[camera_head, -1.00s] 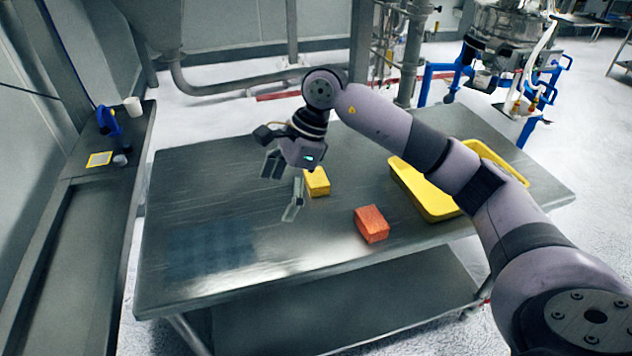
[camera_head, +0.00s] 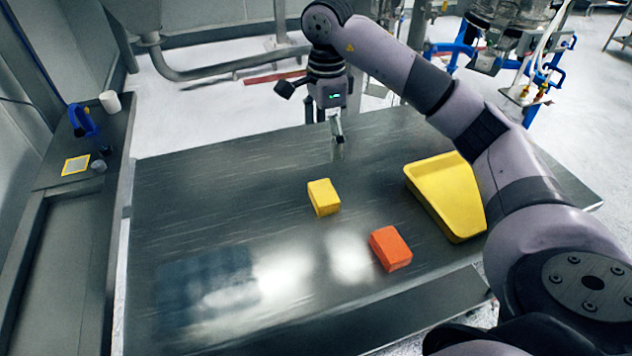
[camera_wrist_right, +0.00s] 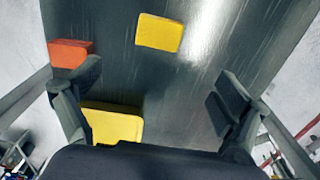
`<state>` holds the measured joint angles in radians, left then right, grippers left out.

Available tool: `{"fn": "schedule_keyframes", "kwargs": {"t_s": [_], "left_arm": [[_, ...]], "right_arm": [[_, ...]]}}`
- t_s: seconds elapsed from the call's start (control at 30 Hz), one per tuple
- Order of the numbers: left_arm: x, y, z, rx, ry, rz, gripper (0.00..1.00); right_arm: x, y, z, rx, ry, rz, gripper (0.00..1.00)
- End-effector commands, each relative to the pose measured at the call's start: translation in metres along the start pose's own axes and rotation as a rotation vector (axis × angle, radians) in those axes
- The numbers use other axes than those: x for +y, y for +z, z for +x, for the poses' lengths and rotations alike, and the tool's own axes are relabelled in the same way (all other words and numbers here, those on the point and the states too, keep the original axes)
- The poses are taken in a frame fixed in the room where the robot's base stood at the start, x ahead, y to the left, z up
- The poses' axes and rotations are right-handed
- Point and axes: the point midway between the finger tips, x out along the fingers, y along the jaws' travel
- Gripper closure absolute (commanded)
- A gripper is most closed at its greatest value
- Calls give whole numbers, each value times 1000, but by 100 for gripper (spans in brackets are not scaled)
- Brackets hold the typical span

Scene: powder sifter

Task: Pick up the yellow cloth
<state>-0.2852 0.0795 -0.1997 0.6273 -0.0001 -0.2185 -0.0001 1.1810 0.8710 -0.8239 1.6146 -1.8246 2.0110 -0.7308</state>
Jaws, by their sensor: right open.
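The yellow cloth (camera_head: 323,197) is a folded, block-like piece lying on the metal table (camera_head: 215,190), near its middle. It also shows at the top middle of the right wrist view (camera_wrist_right: 159,33). My right gripper (camera_head: 325,122) is open and empty. It hangs near the table's far edge, behind the cloth and apart from it. In the right wrist view its fingers (camera_wrist_right: 160,85) are spread wide, with the cloth beyond their tips. My left gripper is not in view.
An orange block (camera_head: 390,248) lies to the right and nearer than the cloth. A yellow tray (camera_head: 450,195) stands at the right, partly behind my arm. A side bench (camera_head: 50,215) with a blue item (camera_head: 84,122) and a white cup (camera_head: 110,102) is at the left. The table's left half is clear.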

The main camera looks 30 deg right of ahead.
Motion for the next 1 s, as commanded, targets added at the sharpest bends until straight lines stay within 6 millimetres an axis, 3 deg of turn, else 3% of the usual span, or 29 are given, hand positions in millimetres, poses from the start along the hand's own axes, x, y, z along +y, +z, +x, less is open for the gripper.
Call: {"fn": "schedule_keyframes", "kwargs": {"t_s": [0.17, 0.47, 0.6, 0.83, 1.0], "left_arm": [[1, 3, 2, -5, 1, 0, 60], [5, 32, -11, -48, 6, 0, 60], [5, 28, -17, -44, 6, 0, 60], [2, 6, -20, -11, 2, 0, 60], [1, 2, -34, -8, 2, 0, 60]], "right_arm": [[1, 1, 18, -1, 4, -2, 6], [2, 0, 78, 0, 8, -1, 6], [1, 0, 104, 0, 5, 0, 6], [0, 1, 123, -2, 1, -1, 6], [2, 1, 142, -1, 7, 0, 6]]}}
